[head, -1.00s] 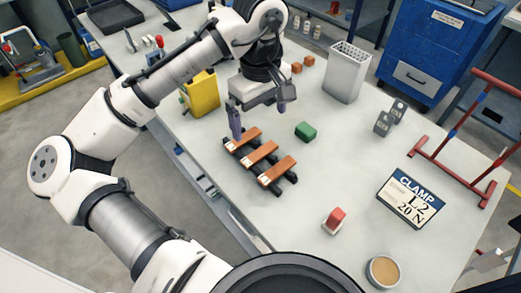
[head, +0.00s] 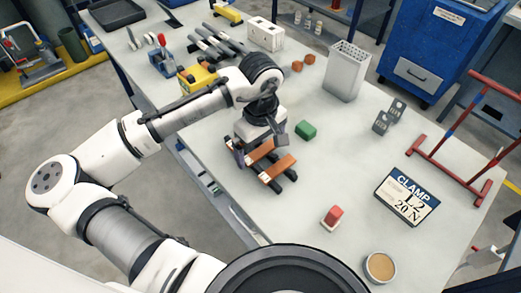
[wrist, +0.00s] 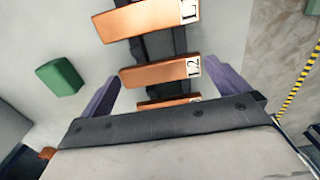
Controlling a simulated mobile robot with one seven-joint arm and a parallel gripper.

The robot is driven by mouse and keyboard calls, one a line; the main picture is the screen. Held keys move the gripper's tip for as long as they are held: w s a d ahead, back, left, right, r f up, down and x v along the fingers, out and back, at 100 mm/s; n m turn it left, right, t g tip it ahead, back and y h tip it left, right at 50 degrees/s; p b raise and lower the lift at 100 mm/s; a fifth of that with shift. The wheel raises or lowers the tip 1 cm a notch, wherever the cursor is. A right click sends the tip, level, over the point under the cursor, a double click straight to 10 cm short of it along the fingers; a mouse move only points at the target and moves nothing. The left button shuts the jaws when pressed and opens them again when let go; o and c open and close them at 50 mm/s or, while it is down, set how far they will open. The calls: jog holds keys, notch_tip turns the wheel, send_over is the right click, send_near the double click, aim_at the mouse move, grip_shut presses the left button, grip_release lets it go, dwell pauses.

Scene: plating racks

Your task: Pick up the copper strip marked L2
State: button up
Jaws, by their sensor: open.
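The copper strip marked L2 (wrist: 160,73) lies across a dark rack in the wrist view, its white label at its right end. My gripper (wrist: 161,72) is open and empty, with one purple finger beyond each end of that strip. Another copper strip (wrist: 145,18) lies above it, its label cut off after L. A third copper strip (wrist: 165,103) is below, partly hidden by my gripper. In the head view my gripper (head: 260,150) is low over the rack and hides part of it. The nearest copper strip (head: 278,167) is clear there.
A sign (head: 407,197) reads CLAMP L2 20 N. A green block (head: 306,130) lies beside the rack. A red-topped block (head: 333,217), a round tan dish (head: 380,267) and a red stand (head: 450,165) are to the right.

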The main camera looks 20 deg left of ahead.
jog(key=c, duration=0.9)
